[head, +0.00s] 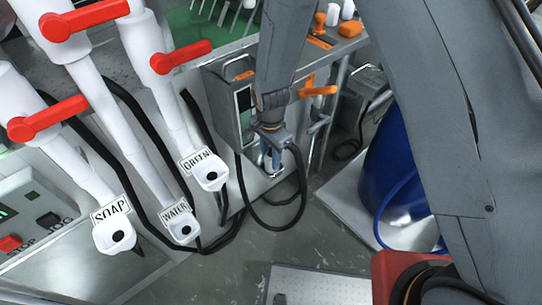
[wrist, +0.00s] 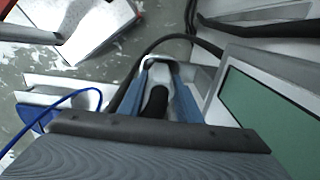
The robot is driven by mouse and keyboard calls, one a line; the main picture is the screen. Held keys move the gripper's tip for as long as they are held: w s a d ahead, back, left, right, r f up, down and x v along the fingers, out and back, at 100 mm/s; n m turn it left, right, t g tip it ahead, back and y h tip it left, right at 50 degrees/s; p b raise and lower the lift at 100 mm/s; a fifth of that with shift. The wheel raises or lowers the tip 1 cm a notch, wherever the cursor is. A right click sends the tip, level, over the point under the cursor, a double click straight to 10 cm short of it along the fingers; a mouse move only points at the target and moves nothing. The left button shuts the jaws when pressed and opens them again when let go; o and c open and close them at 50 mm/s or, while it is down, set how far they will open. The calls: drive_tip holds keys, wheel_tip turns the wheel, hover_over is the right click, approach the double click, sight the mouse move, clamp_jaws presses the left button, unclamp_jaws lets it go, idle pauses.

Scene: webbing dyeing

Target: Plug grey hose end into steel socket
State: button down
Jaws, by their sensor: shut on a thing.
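My gripper (head: 272,162) points down in front of the steel cabinet, with blue fingers. It also shows in the wrist view (wrist: 161,72), where the fingers are shut on a pale grey hose end (wrist: 160,58). A dark piece lies between the fingers. A black hose (head: 268,229) hangs in a loop below and right of my gripper in the head view; it also runs beside the fingers in the wrist view (wrist: 130,90). I cannot pick out the steel socket for certain; the hose end looks apart from any socket.
White pipes with red valve handles (head: 75,22) end in outlets labelled SOAP (head: 114,236), WATER (head: 183,230) and GREEN (head: 210,176) on the left. A steel cabinet (head: 222,97) stands behind my gripper. A blue drum (head: 385,170) is at right.

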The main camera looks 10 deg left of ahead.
drive_tip(key=c, duration=1.2)
unclamp_jaws()
drive_tip(key=shift+r, duration=0.15)
drive_tip(key=shift+r+b, duration=0.9)
drive_tip(key=shift+r, duration=2.85)
drive_tip(key=shift+s, duration=0.1)
